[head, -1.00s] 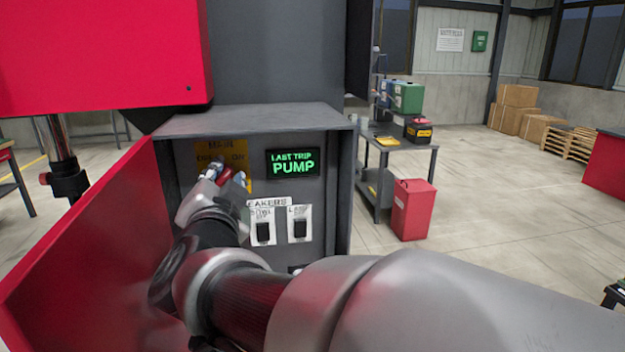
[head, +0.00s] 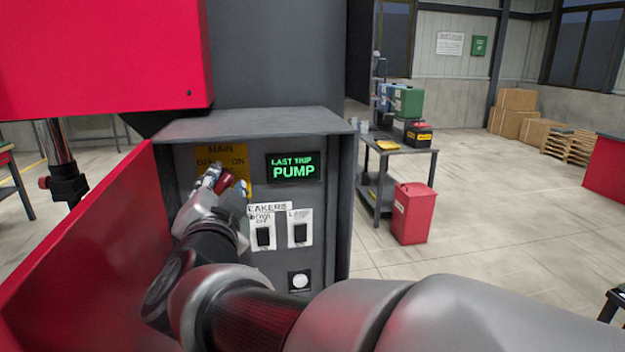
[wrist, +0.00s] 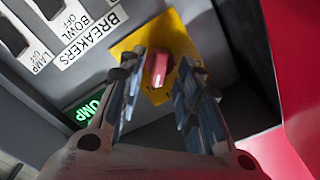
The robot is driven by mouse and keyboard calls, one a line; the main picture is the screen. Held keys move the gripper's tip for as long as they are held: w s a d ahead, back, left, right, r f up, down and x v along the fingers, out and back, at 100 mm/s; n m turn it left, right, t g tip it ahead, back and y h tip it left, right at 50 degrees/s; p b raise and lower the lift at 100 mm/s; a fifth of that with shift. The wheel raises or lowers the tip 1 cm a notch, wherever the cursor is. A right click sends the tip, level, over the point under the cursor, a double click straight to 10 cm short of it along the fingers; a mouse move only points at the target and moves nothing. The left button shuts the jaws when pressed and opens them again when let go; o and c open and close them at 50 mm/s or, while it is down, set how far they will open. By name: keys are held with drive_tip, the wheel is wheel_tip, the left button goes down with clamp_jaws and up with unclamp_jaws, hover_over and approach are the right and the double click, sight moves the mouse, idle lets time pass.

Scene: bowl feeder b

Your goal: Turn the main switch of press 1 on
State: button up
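The main switch is a red knob (head: 223,181) on a yellow plate (head: 221,153) marked MAIN, with OFF and ON lettering partly hidden by my gripper. It sits at the upper left inside the open cabinet. My gripper (head: 222,176) is at the plate, its fingers on either side of the knob. In the wrist view the red knob (wrist: 158,70) stands between the two fingers of my gripper (wrist: 160,70), with a gap showing on each side. The fingers are open. A display (head: 293,167) right of the switch reads LAST TRIP PUMP.
Two breaker switches (head: 263,236) (head: 299,234) sit just below, and a white round button (head: 300,281) lower down. The red cabinet door (head: 95,255) stands open at the left of my arm. A side table (head: 405,150) and red can (head: 413,212) stand right.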

drive_tip(key=v, duration=1)
drive_tip(key=shift+s, duration=0.3)
drive_tip(key=shift+w, duration=0.1)
